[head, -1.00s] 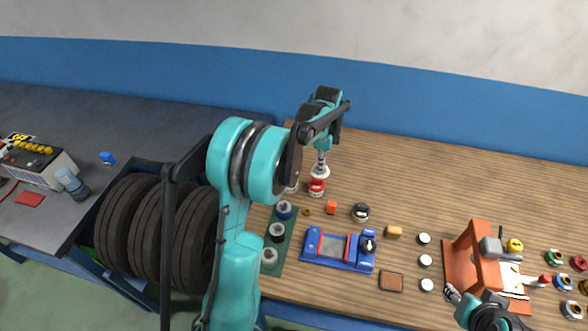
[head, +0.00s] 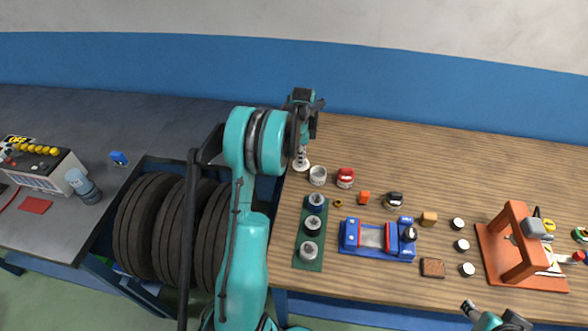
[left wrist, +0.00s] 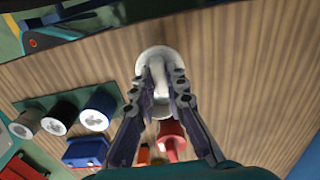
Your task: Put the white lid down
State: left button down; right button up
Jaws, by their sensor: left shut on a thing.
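The white lid (head: 301,166) is at the far left end of the wooden table, left of an open white tin (head: 318,175) and a red-and-white tin (head: 345,178). My left gripper (head: 301,153) is above the lid and shut on its upright knob. In the left wrist view, the lid (left wrist: 152,55) shows as a pale disc, with the fingers of the left gripper (left wrist: 160,92) on both sides of its knob. I cannot tell whether the lid touches the tabletop. My right gripper (head: 470,307) is at the bottom right; its jaw state is unclear.
A green tray (head: 298,257) with several spools, a blue fixture (head: 378,252) and small blocks lie in front. Black tires (head: 135,230) fill the gap at the left. The back of the wooden table is clear.

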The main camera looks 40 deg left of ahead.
aim_at(294, 163)
pick_arm(q)
jog(key=shift+s+a+f, duration=0.25)
jog(key=shift+a+f, duration=0.2)
jog(key=shift+a, duration=0.2)
jog(key=shift+s+a+f, duration=0.2)
jog(key=shift+a+f, duration=0.25)
jog(key=shift+a, duration=0.15)
notch_tip(294, 163, down, 3)
jog(key=shift+f+b, duration=0.1)
jog(key=shift+b, duration=0.65)
jog(key=shift+f, duration=0.4)
jog(key=c, duration=1.5)
grip_release()
jog(key=shift+f, duration=0.1)
jog(key=shift+c, duration=0.2)
